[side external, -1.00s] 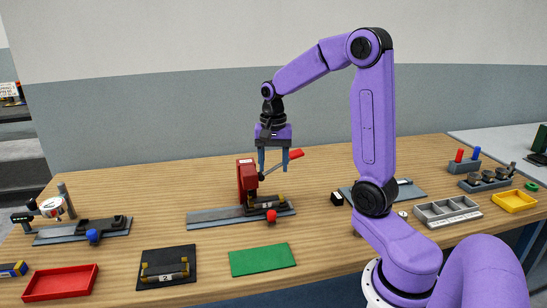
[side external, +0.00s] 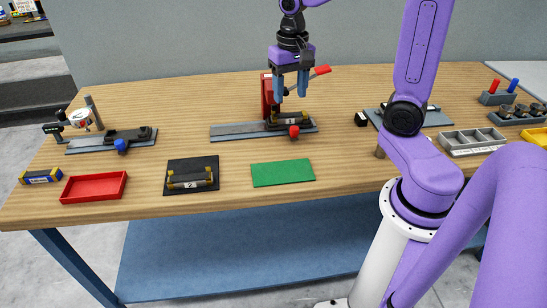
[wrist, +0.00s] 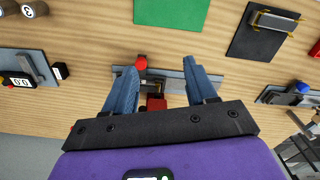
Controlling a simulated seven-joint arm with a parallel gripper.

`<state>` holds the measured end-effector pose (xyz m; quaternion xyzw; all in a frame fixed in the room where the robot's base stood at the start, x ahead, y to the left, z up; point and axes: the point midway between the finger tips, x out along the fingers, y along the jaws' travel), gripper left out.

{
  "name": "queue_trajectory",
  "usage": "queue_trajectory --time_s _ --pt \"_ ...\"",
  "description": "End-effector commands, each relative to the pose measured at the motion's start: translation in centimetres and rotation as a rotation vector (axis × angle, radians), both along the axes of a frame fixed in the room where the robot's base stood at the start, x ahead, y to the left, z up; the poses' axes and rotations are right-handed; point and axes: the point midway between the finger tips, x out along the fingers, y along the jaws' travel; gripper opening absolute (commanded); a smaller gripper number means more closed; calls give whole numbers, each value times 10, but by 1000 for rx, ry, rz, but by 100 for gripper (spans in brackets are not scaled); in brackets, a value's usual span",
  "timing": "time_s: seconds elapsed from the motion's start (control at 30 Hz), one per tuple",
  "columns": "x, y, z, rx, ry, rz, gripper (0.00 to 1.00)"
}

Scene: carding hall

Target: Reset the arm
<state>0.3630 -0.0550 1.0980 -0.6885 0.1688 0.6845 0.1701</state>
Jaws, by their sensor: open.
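My gripper (side external: 290,99) is open and empty in the side external view, pointing down over the middle of the bench. It hangs in front of the red upright of a small press (side external: 266,92), with the red-handled lever (side external: 321,70) just to its right. In the wrist view my gripper (wrist: 159,66) shows two blue fingers spread wide apart. Between and beyond them lie the grey base plate (wrist: 173,79) of the press and its red knob (wrist: 141,62). I cannot tell whether a finger touches the press. The upper arm is partly cut off.
On the wooden bench (side external: 230,200) are a green mat (side external: 283,173), a black pad (side external: 180,163) bearing a part marked 2, a red tray (side external: 94,199), a gauge fixture (side external: 80,118) and a grey divided tray (side external: 470,152). Bare wood lies between them.

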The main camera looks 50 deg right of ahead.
Motion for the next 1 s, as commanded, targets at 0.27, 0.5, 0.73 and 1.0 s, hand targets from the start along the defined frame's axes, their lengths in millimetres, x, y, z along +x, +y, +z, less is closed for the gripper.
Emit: queue_trajectory --time_s 0.27,0.5,0.73,1.0 --pt "-53 61 -6 1 -8 497 56" --pt "-109 93 -13 3 -15 920 56" --pt "-163 107 -20 4 -23 1310 56" --pt "-197 108 -26 6 -27 1562 56"
